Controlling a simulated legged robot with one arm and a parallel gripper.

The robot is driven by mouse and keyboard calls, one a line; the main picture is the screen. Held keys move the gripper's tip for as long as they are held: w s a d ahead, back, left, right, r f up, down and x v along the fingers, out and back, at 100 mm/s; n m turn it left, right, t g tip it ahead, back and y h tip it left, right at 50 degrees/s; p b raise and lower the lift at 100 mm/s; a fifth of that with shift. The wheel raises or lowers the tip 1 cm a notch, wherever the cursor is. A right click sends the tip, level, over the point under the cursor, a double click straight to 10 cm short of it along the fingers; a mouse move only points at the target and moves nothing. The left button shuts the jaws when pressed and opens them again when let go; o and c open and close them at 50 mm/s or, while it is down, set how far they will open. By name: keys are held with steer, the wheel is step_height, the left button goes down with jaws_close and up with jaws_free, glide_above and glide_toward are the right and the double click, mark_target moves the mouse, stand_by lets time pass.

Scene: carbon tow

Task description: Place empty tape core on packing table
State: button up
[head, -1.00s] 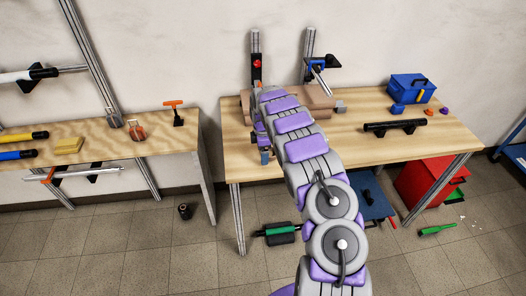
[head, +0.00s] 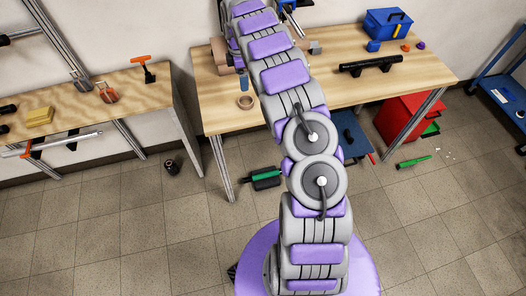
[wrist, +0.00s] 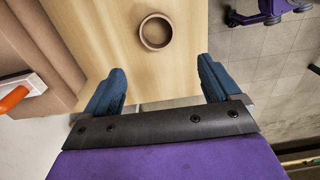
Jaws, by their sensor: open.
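The empty tape core, a short brown ring (head: 245,107), lies flat on the wooden packing table (head: 345,98), close to its front left part. In the wrist view the core (wrist: 156,48) rests on the bare tabletop (wrist: 110,35), beyond my fingertips and between their lines. My gripper (wrist: 161,84) is open and empty, its two blue fingers spread wide and apart from the core. In the head view one blue fingertip (head: 243,80) shows just above the core; my arm hides the rest of the gripper.
A black bar on supports (head: 370,65) and a blue box (head: 388,24) stand on the table's right. A brown roll (head: 222,54) lies at the back left. A left bench (head: 85,100) stands apart. A green roller (head: 265,178) is under the table.

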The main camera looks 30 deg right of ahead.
steer(key=s+a+r+m+g+h, duration=0.1)
steer(key=s+a+r+m, duration=0.3)
steer(key=s+r, duration=0.55)
steer(key=s+a+r+m, duration=0.5)
steer(key=s+r, duration=0.2)
steer(key=s, duration=0.5)
steer(key=s+a+m, duration=0.2)
steer(key=s+a, duration=0.3)
steer(key=s, duration=0.9)
steer(key=s+a+f+m+y, duration=0.1)
steer(key=s+a+m, duration=0.2)
steer(key=s, duration=1.1)
steer(key=shift+s+a+m+g, duration=0.2)
steer(key=shift+a+m+g, duration=0.15)
steer(key=shift+a, duration=1.15)
